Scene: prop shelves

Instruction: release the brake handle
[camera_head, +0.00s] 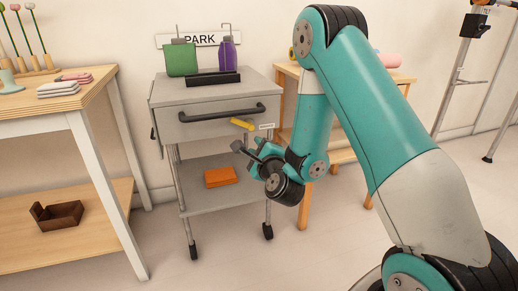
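A yellow handle (242,124), which looks like the brake handle, sticks out at the right front of a grey wheeled cart (172,133), just below its dark push bar (224,112). A small white label (266,126) is to its right. My gripper (245,148) is in front of the cart, just below the yellow handle in the picture. Its dark fingers point up and left. I see no contact with the handle, but depth is hard to judge. The finger gap is too small to make out, and I see nothing held.
The cart carries a green container (181,60), a purple bottle (227,55) and a black tray (212,79); an orange box (220,177) lies on its lower shelf. A wooden table (60,103) stands left. A wooden stand (303,215) is close behind my arm. Front floor is clear.

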